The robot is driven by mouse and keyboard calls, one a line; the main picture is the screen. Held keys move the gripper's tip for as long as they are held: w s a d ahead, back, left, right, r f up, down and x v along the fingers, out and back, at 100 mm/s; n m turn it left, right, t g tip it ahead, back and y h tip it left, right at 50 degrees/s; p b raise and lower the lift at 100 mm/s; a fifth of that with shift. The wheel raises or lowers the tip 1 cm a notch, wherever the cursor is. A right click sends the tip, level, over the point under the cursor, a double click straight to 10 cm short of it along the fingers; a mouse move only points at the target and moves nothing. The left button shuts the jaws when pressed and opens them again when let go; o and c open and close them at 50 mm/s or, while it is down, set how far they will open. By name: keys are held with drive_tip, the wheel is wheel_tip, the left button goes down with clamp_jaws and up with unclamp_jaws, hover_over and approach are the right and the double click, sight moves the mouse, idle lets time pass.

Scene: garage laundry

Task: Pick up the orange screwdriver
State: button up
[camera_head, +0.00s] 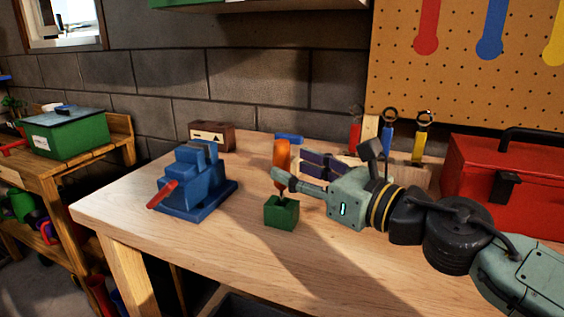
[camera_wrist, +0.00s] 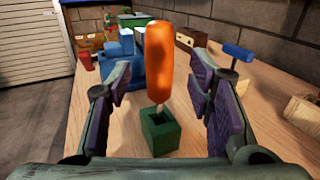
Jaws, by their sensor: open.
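The orange screwdriver (camera_head: 281,154) stands upright, its shaft going down into a small green block (camera_head: 281,214) on the workbench. In the wrist view the orange handle (camera_wrist: 160,65) shows in the middle, above the hollow green block (camera_wrist: 160,131). My gripper (camera_head: 293,169) is open at the handle's height, reaching in from the right. In the wrist view its purple-padded fingers (camera_wrist: 160,88) lie on either side of the handle with gaps on both sides. In the head view the near finger hides the handle's lower part.
A blue vise (camera_head: 193,182) with a red handle stands to the left. A brown box (camera_head: 211,137) is behind it. Behind my gripper stand several wrenches (camera_head: 419,139). A red toolbox (camera_head: 512,180) is at the right. The bench front (camera_head: 240,265) is clear.

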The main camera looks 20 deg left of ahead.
sight(288, 165)
drive_tip(key=x, duration=0.4)
drive_tip(key=shift+a+p, duration=0.1)
drive_tip(key=shift+p, duration=0.3)
drive_tip(key=shift+c, duration=0.3)
clamp_jaws()
